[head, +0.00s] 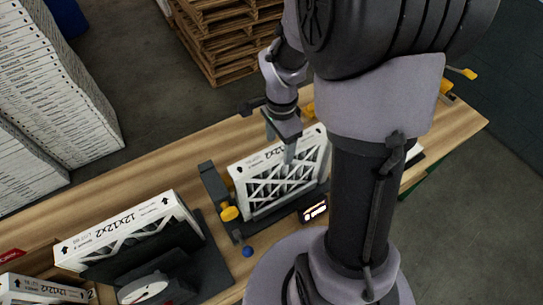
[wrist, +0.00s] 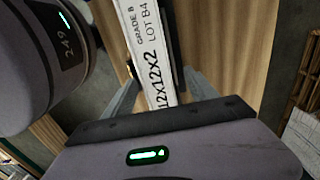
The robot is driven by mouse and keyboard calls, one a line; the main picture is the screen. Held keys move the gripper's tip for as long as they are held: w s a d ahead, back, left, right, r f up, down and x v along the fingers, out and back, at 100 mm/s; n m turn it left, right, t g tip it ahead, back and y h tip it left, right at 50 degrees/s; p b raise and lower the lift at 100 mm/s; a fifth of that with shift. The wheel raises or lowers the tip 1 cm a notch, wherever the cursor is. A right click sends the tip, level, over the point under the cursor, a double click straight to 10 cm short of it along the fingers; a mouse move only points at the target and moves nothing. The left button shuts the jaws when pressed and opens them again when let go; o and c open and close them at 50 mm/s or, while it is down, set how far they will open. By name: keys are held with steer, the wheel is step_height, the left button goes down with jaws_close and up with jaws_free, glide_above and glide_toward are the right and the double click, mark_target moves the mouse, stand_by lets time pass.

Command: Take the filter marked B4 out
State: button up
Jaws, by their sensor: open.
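The filter marked LOT B4 (wrist: 148,50) is a white-framed 12x12x2 panel; its mark reads in the wrist view. In the head view a filter (head: 283,178) with a white lattice face stands upright in a dark holder (head: 213,188) on the wooden bench, and my gripper (head: 281,146) is at its top edge. In the wrist view my open gripper (wrist: 162,92) has one grey finger on each side of the B4 frame. Whether the fingers touch it cannot be told. My arm hides part of the holder's right side.
Another 12x12x2 filter (head: 120,230) stands in a dark stand at the bench's left, with a further white box (head: 40,290) at lower left. A small lit display (head: 313,210) and a blue knob (head: 247,252) sit before the holder. White stacks (head: 55,85) and pallets (head: 225,35) stand beyond.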

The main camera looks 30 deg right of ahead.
mark_target(280, 176)
step_height(280, 176, down, 9)
steer(key=shift+s+d+r, duration=0.1)
steer(key=shift+r, duration=0.05)
steer(key=shift+s+r, duration=0.1)
steer(key=shift+c, duration=0.7)
jaws_close()
